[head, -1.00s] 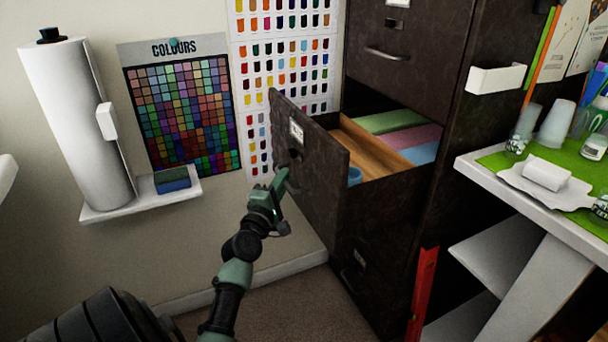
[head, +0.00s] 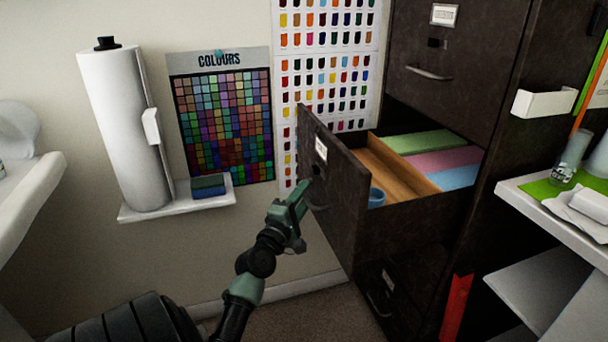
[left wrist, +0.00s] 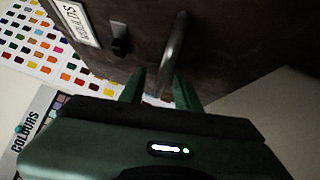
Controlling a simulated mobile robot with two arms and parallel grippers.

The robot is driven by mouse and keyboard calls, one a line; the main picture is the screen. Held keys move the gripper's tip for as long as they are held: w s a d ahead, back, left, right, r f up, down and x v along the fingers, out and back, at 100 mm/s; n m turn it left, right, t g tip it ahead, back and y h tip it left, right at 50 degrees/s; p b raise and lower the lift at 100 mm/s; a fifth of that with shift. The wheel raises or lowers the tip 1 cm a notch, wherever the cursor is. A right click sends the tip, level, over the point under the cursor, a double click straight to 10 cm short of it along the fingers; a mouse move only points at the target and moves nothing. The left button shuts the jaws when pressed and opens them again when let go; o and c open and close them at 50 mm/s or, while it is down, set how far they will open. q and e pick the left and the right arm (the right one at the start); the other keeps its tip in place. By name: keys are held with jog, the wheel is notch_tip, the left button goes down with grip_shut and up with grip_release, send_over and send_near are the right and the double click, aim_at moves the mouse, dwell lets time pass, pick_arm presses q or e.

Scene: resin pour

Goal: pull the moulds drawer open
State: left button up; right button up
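The moulds drawer (head: 335,205) stands well open from the dark cabinet. In the left wrist view its dark front (left wrist: 230,40) carries a label (left wrist: 77,20) that seems to read MOULDS upside down, beside a small black lock or catch (left wrist: 119,38). Its metal bar handle (left wrist: 175,50) shows there too. My left gripper (head: 303,188) is at the drawer front by the handle. In the left wrist view its two fingers (left wrist: 158,84) are apart, with the handle's near end between them, closer to the right finger. Contact is unclear. My right gripper is out of view.
The drawer holds a wooden divider (head: 400,175), green, pink and blue blocks, and a blue cup (head: 376,198). Another drawer is shut above. A white wall shelf (head: 180,205) with a paper roll is left. A white table (head: 560,215) and red object (head: 457,305) are right.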

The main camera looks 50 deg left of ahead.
pick_arm(q)
jog(key=shift+d, duration=0.1)
